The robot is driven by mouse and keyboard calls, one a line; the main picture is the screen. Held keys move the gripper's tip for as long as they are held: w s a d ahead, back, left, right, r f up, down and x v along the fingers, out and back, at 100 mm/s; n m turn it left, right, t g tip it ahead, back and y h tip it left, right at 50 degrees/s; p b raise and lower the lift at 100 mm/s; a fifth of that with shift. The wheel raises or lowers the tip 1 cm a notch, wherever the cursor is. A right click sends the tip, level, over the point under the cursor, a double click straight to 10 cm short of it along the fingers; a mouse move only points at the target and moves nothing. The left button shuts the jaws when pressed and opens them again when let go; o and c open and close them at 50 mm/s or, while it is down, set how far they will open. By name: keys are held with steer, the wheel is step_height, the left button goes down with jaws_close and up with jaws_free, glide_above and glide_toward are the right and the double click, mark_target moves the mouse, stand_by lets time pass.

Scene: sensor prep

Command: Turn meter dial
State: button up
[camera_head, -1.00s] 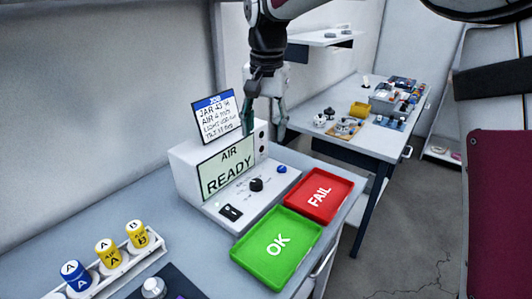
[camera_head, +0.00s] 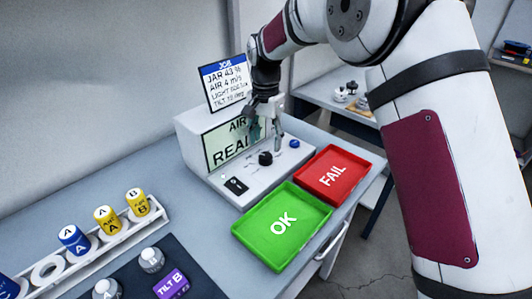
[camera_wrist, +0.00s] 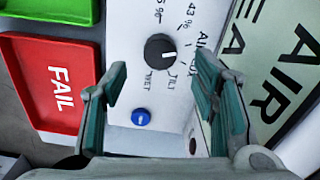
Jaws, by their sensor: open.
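The white meter (camera_head: 245,180) stands on the bench with a pale green screen (camera_head: 222,150) reading "AIR READY", partly covered by my gripper. Its black round dial (camera_head: 265,158) is on the sloped front panel and shows in the wrist view (camera_wrist: 160,51) with a white mark pointing right, near printed labels. My gripper (camera_head: 267,136) is open and empty, pointing down just above the dial. In the wrist view the dial appears between and beyond the fingertips (camera_wrist: 160,72); I see no contact.
A green OK tray (camera_head: 272,244) and a red FAIL tray (camera_head: 349,189) lie in front of the meter. A job card (camera_head: 226,91) stands behind it. A white rack (camera_head: 99,246) with blue and yellow jars is at left, beside a dark mat (camera_head: 190,264).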

mark_target(266, 156)
steer(key=shift+f, duration=2.65)
steer(key=c, duration=1.2)
